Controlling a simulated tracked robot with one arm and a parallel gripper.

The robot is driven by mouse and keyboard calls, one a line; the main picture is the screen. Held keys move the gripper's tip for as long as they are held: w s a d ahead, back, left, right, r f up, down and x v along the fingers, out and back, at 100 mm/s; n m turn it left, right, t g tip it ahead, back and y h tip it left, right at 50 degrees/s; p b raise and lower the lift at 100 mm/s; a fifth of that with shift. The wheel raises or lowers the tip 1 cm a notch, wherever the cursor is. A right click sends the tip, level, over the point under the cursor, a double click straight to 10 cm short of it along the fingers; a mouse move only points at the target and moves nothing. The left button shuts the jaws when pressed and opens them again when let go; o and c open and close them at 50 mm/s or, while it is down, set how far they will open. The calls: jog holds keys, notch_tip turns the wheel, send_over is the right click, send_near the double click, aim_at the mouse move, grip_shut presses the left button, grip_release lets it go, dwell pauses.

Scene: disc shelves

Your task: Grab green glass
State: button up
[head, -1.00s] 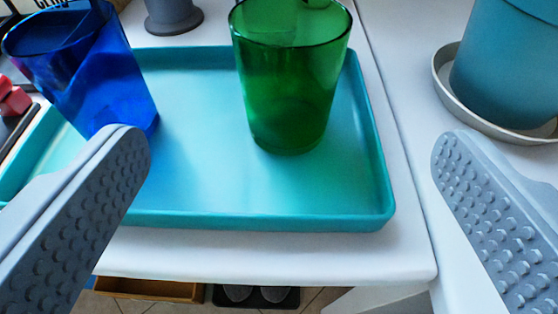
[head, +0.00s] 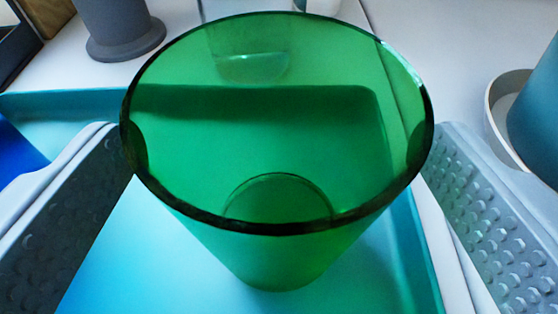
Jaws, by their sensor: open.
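The green glass (head: 280,245) is large in the middle of the head view. It stands upright on a teal tray (head: 60,103), and I look down into its open rim. My gripper (head: 282,150) is open, with one grey studded finger on the left of the glass and one on the right. The glass's rim lies between the fingers and overlaps the inner edge of the left one in the picture. I cannot tell whether either finger touches the glass.
A blue glass (head: 18,155) is partly visible at the left edge, beside the left finger. A grey round-based object (head: 122,30) stands behind the tray at the upper left. A teal pot (head: 540,115) in a pale saucer (head: 497,112) is at the right, behind the right finger.

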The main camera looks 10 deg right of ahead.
jog(key=shift+x, duration=1.2)
jog(key=c, duration=1.2)
jog(key=shift+r, duration=0.1)
